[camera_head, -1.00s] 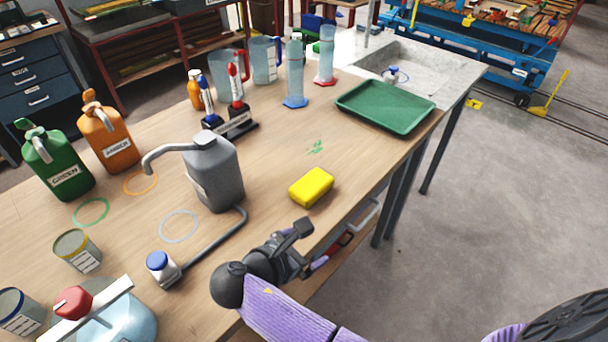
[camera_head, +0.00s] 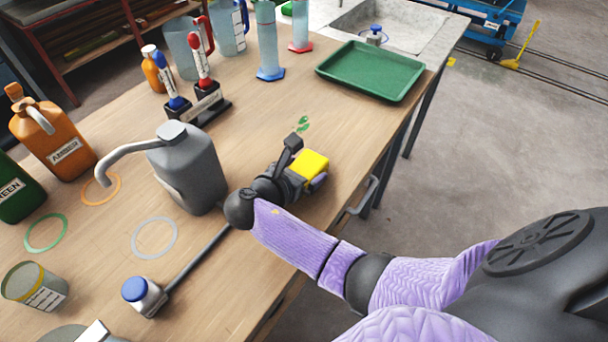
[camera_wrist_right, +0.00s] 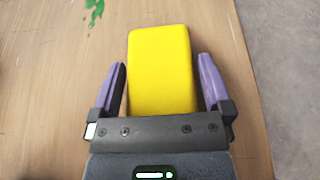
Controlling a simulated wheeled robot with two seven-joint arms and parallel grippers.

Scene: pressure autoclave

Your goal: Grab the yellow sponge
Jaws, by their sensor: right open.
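The yellow sponge (camera_head: 311,163) lies on the wooden table near its right edge. My right gripper (camera_head: 306,172) is at the sponge and partly covers it in the head view. In the right wrist view the sponge (camera_wrist_right: 161,70) sits between the two purple fingers of the right gripper (camera_wrist_right: 162,88). The fingers are open, with a narrow gap on the left and a wider one on the right. The sponge's near end is hidden by the gripper body. My left gripper is not in view.
A grey jug (camera_head: 189,166) with a curved spout stands left of my right gripper. A green tray (camera_head: 371,70) lies farther back on the table (camera_head: 262,118).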

